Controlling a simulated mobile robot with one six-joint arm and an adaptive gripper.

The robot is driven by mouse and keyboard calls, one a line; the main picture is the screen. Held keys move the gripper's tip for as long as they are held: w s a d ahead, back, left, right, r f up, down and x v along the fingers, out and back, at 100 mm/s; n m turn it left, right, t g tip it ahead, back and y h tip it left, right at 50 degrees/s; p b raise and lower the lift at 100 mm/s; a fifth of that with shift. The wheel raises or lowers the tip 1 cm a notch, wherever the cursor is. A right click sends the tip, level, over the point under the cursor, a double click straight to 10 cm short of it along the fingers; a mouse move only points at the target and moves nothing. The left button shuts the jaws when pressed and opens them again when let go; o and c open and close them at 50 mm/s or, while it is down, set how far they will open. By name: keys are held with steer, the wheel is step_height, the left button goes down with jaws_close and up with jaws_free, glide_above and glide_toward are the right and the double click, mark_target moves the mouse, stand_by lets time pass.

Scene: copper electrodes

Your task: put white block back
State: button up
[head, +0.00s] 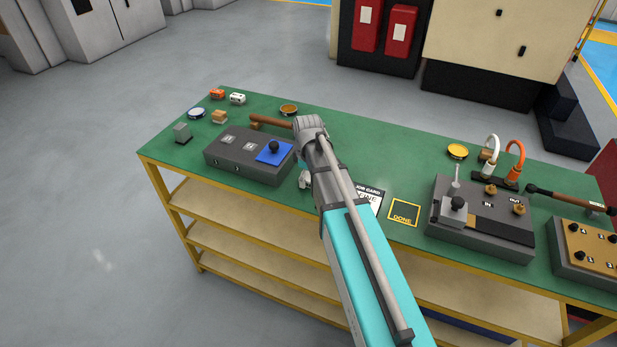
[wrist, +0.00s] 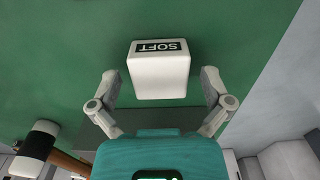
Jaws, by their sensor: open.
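The white block (wrist: 158,75) with a black "SOFT" label stands on the green bench top in the wrist view. My gripper (wrist: 159,82) is open, with one finger on each side of the block. Gaps show between the fingers and the block's sides. In the head view my arm covers the middle of the bench, and I cannot clearly make out the block there. A small pale shape shows beside the arm, but I cannot tell whether it is a finger or the block.
A grey box with a blue plate (head: 275,152) stands left of my arm. The yellow-framed DONE mark (head: 404,213) and a grey fixture (head: 480,230) are to the right. A mallet (wrist: 40,140) lies lower left in the wrist view. Small items sit at the bench's far left.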

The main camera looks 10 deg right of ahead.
mark_target(308, 176)
step_height(308, 176, up, 12)
steer(key=p, duration=1.2)
stand_by(0.7)
steer(key=s+m, duration=1)
steer(key=s, duration=0.6)
steer(key=shift+d+m, duration=0.25)
steer(key=shift+m, duration=0.15)
steer(key=shift+f+b, duration=0.65)
steer(key=shift+b, duration=0.05)
